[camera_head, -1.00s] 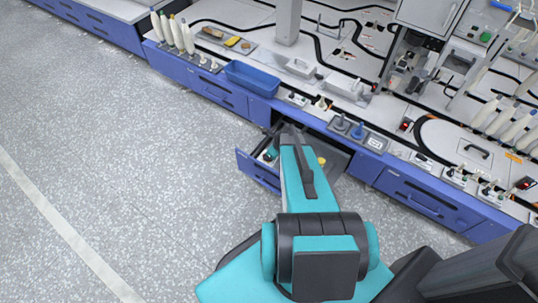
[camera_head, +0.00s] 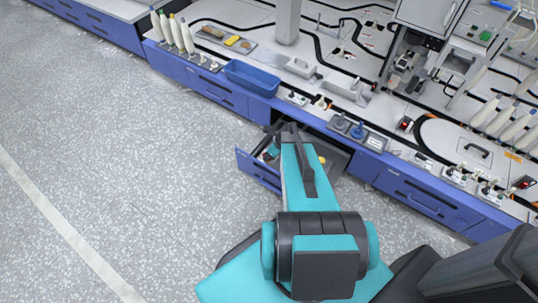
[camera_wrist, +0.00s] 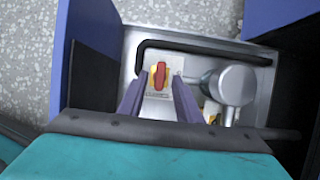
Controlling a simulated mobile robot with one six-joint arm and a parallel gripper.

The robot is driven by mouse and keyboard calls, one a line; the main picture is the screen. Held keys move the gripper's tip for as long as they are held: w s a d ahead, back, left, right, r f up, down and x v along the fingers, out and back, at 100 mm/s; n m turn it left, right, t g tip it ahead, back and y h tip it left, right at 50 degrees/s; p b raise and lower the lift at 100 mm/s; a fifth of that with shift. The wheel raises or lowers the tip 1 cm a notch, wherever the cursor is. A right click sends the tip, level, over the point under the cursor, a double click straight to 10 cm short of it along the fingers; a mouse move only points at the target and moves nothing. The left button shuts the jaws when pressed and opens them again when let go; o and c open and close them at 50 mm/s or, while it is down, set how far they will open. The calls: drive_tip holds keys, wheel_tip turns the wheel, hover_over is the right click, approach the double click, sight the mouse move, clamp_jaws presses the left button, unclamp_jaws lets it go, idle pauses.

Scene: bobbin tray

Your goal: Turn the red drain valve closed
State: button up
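The red drain valve (camera_wrist: 159,75) is a small red handle on a yellow and white plate, fixed to a metal panel inside an open drawer. In the wrist view the handle lies roughly upright in the picture. My gripper (camera_wrist: 159,82) is open, with one finger to the left and one to the right of the red handle, and a visible gap on both sides. I cannot tell how deep the fingertips are relative to the handle. In the head view my arm covers the valve and the gripper.
The blue-fronted drawer (camera_head: 258,171) stands open below the bench. A black bar (camera_wrist: 200,48) crosses the metal panel above the valve. A grey round cylinder (camera_wrist: 237,85) stands right of it. Blue walls flank the drawer. A blue bin (camera_head: 251,77) sits on the bench; the floor is clear.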

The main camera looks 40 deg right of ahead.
drive_tip(key=p+v, duration=0.1)
drive_tip(key=v, duration=1.1)
drive_tip(key=shift+r+p, duration=0.25)
drive_tip(key=shift+p, duration=0.05)
drive_tip(key=s+a+r+n+g+y+p, duration=0.15)
drive_tip(key=a+n+p, duration=0.3)
drive_tip(key=a, duration=0.75)
drive_tip(key=s+a+r+n+g+p, duration=0.1)
drive_tip(key=a+n+g+p, duration=0.3)
drive_tip(key=a, duration=0.8)
drive_tip(key=s+a+r+n+g+p, duration=0.1)
drive_tip(key=s+a+n+p, duration=0.4)
drive_tip(key=s+a+n, duration=0.3)
drive_tip(key=s+d+r+n+g+h, duration=0.2)
drive_tip(key=s+n, duration=0.8)
drive_tip(key=n, duration=0.5)
drive_tip(key=shift+r+n+g+h+p, duration=0.2)
drive_tip(key=shift+n+g+h+p, duration=0.2)
drive_tip(key=shift+g, duration=0.25)
